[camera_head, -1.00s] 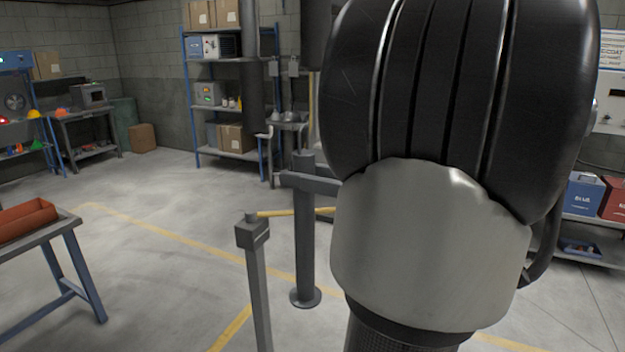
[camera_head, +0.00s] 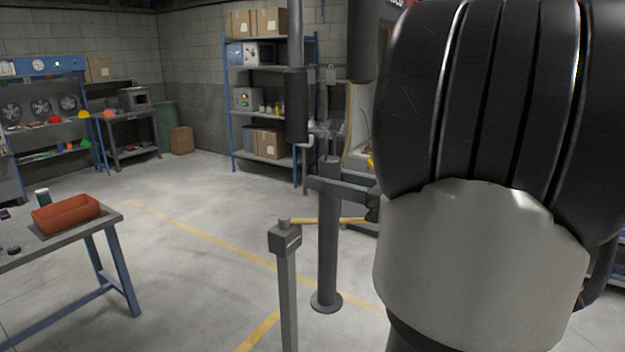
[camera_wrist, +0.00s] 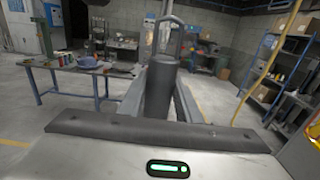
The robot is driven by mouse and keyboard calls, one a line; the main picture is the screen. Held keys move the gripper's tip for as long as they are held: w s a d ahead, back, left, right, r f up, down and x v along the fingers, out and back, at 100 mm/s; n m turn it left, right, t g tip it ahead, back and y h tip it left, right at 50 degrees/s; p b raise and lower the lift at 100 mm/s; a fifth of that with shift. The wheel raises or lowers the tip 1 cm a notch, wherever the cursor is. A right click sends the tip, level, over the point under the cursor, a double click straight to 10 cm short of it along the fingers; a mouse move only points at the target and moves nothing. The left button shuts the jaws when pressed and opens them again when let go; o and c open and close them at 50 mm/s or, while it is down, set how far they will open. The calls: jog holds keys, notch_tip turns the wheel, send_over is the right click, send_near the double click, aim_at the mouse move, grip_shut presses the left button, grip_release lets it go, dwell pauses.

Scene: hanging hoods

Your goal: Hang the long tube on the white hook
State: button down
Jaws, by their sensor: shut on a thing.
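My gripper (camera_wrist: 160,100) shows in the wrist view, its two grey fingers closed on the sides of a dark grey cylinder, which looks like the long tube (camera_wrist: 162,82). A grey loop (camera_wrist: 167,36) rises above the cylinder's top.
Another dark tube (camera_head: 362,40) hangs nearby. A workbench (camera_head: 85,235) with an orange bin (camera_head: 66,214) stands left. Floor between bench and posts is clear.

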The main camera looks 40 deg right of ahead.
jog(key=shift+w+a+r, duration=0.1)
jog(key=shift+w+r, duration=0.1)
jog(key=shift+w, duration=0.15)
dwell(0.3)
jog(key=shift+p+x, duration=0.35)
jog(key=shift+x, duration=0.65)
jog(key=shift+r, duration=0.1)
jog(key=shift+x, duration=1.45)
jog(key=shift+f+b, duration=0.5)
jog(key=shift+f, duration=0.65)
jog(key=c, duration=1.2)
grip_release()
jog(key=shift+s, duration=0.1)
